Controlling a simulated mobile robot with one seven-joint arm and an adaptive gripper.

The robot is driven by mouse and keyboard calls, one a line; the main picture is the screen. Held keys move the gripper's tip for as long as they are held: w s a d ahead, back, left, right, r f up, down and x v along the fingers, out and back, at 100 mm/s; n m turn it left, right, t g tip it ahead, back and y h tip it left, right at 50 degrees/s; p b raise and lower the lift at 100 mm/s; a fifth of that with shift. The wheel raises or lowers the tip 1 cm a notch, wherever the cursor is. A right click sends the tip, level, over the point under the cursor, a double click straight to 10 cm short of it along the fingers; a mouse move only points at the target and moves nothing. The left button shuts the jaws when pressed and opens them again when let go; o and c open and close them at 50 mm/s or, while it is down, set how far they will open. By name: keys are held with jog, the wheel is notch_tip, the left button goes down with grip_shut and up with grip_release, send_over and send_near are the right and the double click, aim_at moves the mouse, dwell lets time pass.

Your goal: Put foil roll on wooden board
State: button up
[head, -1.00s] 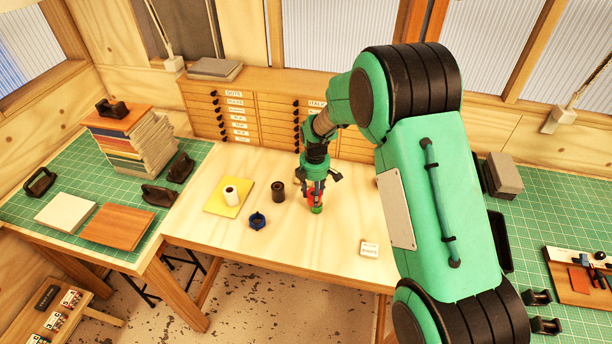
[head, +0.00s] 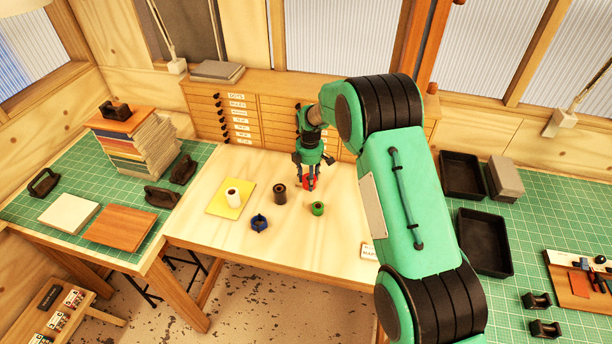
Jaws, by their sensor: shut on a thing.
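My gripper (head: 311,186) points down at the back of the pale worktable, with its fingers around a red roll (head: 312,182) that they partly hide. I cannot tell whether the red roll touches the table. A green roll (head: 317,209) stands just in front of it. A dark brown roll (head: 280,194) and a blue roll (head: 259,223) stand to the left. A white roll (head: 233,197) stands on a yellow sheet or board (head: 219,209). A brown wooden board (head: 119,228) lies on the green mat of the left table.
A white block (head: 68,213) lies beside the brown board. Dark tools (head: 162,196) and a stack of papers (head: 137,145) stand behind it. A drawer cabinet (head: 240,118) lines the back. A small white label (head: 368,251) lies at the front right. Black trays (head: 485,242) are on the right.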

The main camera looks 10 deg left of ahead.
aim_at(306, 176)
jog(key=shift+w+a+f+p, duration=0.1)
jog(key=shift+w+a, duration=0.35)
jog(key=shift+w, duration=0.45)
jog(key=shift+w+a+f+p, duration=0.15)
jog(key=shift+w+a, duration=0.3)
jog(key=shift+w, duration=0.5)
jog(key=shift+w+a+p, duration=0.1)
jog(key=shift+w+a, duration=0.35)
jog(key=shift+w, duration=0.45)
jog(key=shift+f+p, duration=0.3)
jog(key=shift+f, duration=1.45)
jog(key=shift+f, duration=0.2)
jog(key=o, duration=1.2)
jog(key=shift+r, duration=0.1)
notch_tip(306, 176, up, 12)
jog(key=shift+r+b, duration=0.1)
jog(key=shift+b, duration=0.55)
